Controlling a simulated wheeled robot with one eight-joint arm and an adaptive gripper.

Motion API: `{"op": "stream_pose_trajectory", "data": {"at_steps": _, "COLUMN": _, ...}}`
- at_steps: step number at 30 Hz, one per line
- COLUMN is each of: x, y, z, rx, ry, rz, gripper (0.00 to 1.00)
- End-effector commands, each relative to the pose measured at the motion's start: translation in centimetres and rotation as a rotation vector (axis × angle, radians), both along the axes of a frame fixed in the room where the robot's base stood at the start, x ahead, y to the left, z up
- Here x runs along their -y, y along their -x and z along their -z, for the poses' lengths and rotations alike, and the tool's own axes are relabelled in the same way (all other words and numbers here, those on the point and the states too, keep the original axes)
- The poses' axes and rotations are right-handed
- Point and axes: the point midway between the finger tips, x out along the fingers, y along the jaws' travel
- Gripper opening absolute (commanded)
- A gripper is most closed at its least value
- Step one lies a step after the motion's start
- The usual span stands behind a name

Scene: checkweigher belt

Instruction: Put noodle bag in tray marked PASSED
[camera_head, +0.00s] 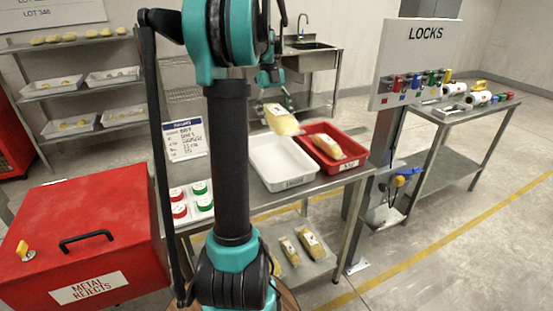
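A yellow noodle bag (280,118) with a pale label shows tilted at the rear edge of an empty-looking white tray (276,176). I cannot tell whether it hangs above the tray or touches it. My gripper (269,77) is just above the bag, partly behind my arm. Its fingertips are too small to show whether they grip the bag. A red tray (357,156) stands to the right of the white one and holds another yellow bag (327,146). Both trays have small front labels that I cannot read.
Several bags (312,243) lie on the shelf below the table. Red and green buttons (199,188) sit left of the white tray. A red METAL REJECTS box (82,245) fills the lower left. A LOCKS board (417,62) stands at right. Floor at the lower right is clear.

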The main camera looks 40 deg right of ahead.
Motion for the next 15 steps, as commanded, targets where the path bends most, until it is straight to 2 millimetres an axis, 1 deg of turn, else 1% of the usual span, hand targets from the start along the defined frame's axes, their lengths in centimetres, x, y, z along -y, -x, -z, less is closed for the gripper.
{"op": "stream_pose_trajectory", "data": {"at_steps": 1, "x": 0.0, "y": -0.1, "z": 1.3, "rx": 0.000, "ry": 0.000, "rz": -0.001, "gripper": 0.24}}
{"op": "stream_pose_trajectory", "data": {"at_steps": 9, "x": 0.0, "y": -0.1, "z": 7.6, "rx": 0.000, "ry": 0.000, "rz": -0.003, "gripper": 0.24}}
{"op": "stream_pose_trajectory", "data": {"at_steps": 12, "x": 0.0, "y": -0.1, "z": 9.8, "rx": 0.000, "ry": 0.000, "rz": -0.003, "gripper": 0.24}}
{"op": "stream_pose_trajectory", "data": {"at_steps": 15, "x": 0.0, "y": -0.1, "z": 11.4, "rx": 0.000, "ry": 0.000, "rz": -0.003, "gripper": 0.24}}
